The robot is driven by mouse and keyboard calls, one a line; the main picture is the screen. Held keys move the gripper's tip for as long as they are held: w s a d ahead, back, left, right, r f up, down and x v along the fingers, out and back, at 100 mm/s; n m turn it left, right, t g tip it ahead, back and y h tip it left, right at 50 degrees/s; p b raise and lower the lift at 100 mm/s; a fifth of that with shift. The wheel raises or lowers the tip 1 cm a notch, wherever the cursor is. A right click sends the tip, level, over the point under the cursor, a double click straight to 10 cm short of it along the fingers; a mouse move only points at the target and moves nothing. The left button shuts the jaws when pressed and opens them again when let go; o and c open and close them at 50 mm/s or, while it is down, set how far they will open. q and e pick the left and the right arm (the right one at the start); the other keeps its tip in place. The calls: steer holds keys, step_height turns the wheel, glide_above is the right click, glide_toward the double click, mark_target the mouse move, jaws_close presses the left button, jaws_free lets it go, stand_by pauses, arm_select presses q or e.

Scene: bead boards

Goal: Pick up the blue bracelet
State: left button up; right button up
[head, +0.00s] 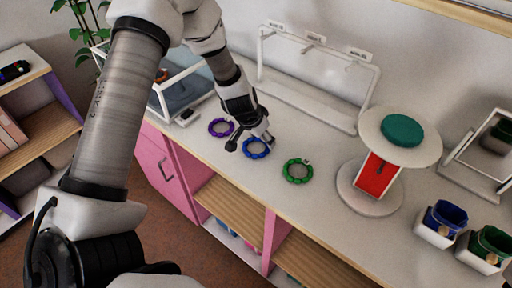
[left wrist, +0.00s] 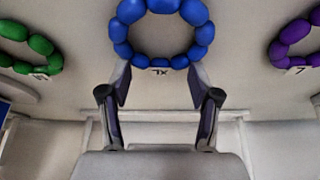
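The blue bracelet (head: 257,156) is a ring of round beads lying on the white counter, between a purple and a green one. In the left wrist view it (left wrist: 130,11) shows at the top, with a small marked tag on its near side. My left gripper (head: 254,141) is over the far side of the bracelet in the head view. In the left wrist view its fingers (left wrist: 160,83) are spread apart, with the tagged side of the ring just beyond and between the tips. I cannot tell whether they touch it. My right gripper is not in view.
The purple bracelet (head: 212,133) and the green bracelet (head: 290,177) lie on either side. A white rack (head: 300,98) stands behind. A round stand (head: 368,203) with a teal disc, a mirror and two small bins (head: 434,235) stand to the right. The counter's front edge is close.

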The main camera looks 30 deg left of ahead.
arm_select(q)
steer(key=shift+s+d+f, duration=0.1)
steer(key=shift+f, duration=0.1)
steer(key=shift+r, duration=0.1)
steer(key=shift+r+p, duration=0.25)
steer(key=shift+p, duration=0.15)
steer(key=shift+r+p, duration=0.35)
steer(key=shift+c, duration=0.9)
steer(key=shift+w+r+p, duration=0.2)
steer(key=shift+r+p, duration=0.9)
steer(key=shift+r, duration=0.15)
jaws_close()
steer(key=s+a+r+p, duration=0.1)
steer(key=s, duration=1.5)
steer(key=shift+a+p, duration=0.15)
steer(key=shift+p, duration=0.25)
